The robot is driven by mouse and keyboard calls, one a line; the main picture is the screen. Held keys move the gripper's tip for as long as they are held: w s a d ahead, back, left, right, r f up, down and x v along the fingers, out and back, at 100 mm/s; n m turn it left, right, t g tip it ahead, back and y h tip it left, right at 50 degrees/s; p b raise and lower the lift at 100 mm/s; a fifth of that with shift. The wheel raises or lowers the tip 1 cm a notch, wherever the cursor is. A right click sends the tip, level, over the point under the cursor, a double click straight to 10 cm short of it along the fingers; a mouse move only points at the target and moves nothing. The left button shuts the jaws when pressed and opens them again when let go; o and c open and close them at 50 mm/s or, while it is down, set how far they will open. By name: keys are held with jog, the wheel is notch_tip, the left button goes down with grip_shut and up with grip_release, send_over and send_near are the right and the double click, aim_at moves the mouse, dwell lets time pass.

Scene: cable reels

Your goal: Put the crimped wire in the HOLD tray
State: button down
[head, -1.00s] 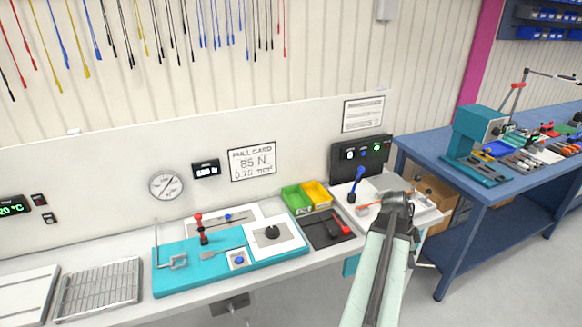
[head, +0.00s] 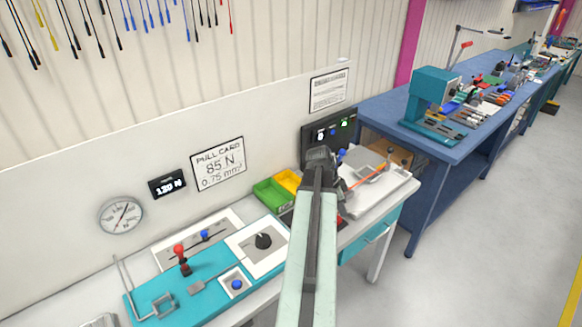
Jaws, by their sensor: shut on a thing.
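My gripper (head: 320,158) is at the end of the pale green arm, in front of the dark control panel and at the left edge of the white fixture. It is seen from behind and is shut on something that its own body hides. I cannot make out the crimped wire. A green bin (head: 271,195) and a yellow bin (head: 287,181) stand just left of the gripper. No HOLD label can be read, so I cannot tell which holder is the HOLD tray. My arm covers most of a dark tray behind it.
The white fixture (head: 392,188) with an orange rod (head: 370,176) lies to the right. A teal pull-test base (head: 205,285) is at the left, below a display (head: 167,184) reading about 120 N. A blue bench (head: 455,148) with a teal press (head: 430,100) stands right; floor is clear in front.

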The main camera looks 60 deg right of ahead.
jog(key=w+d+n+t+h, duration=0.1)
jog(key=w+d+n+t, duration=0.45)
jog(key=w+n, duration=0.8)
jog(key=n+t+y, duration=0.2)
jog(key=n, duration=0.9)
send_over(291, 189)
jog(key=s, duration=0.1)
jog(key=shift+a+f, duration=0.2)
jog(key=shift+a, duration=0.05)
notch_tip(291, 189, down, 6)
jog(key=b, duration=0.6)
jog(key=shift+f+b, duration=0.15)
jog(key=shift+b, duration=0.2)
jog(key=shift+s+f, duration=0.15)
jog(key=shift+f+b, duration=1.55)
jog(key=shift+b, duration=0.15)
jog(key=c, duration=1.5)
grip_release()
jog(key=shift+r, duration=0.15)
